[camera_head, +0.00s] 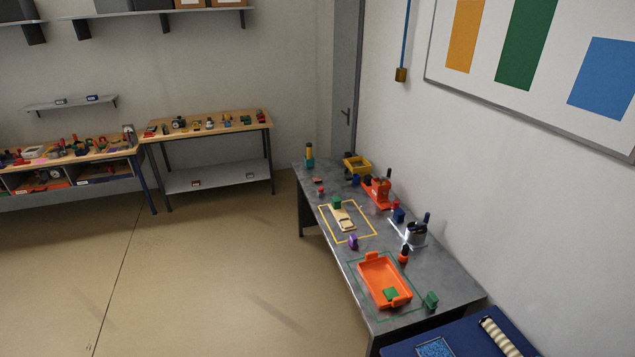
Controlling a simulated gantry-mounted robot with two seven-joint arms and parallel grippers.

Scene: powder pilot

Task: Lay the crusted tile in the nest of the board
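Neither of my grippers is in the head view. A pale wooden board (343,218) lies inside a yellow outline on the grey table (350,262); it may be the board of the task, but its nest is too small to make out. A green block (337,202) is at its far end. I cannot tell for sure which thing is the crusted tile. A green piece (391,294) lies in the orange tray (370,275) at the near end. A speckled blue patch (434,347) lies on the dark blue surface at the bottom edge, partly cut off.
A purple piece (353,242), a red-orange bottle (404,254), a dark pot (415,234) and an orange stand (377,193) stand on the table. A green block (431,300) is beside the tray. A striped roll (499,336) lies at bottom right. Open floor is left.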

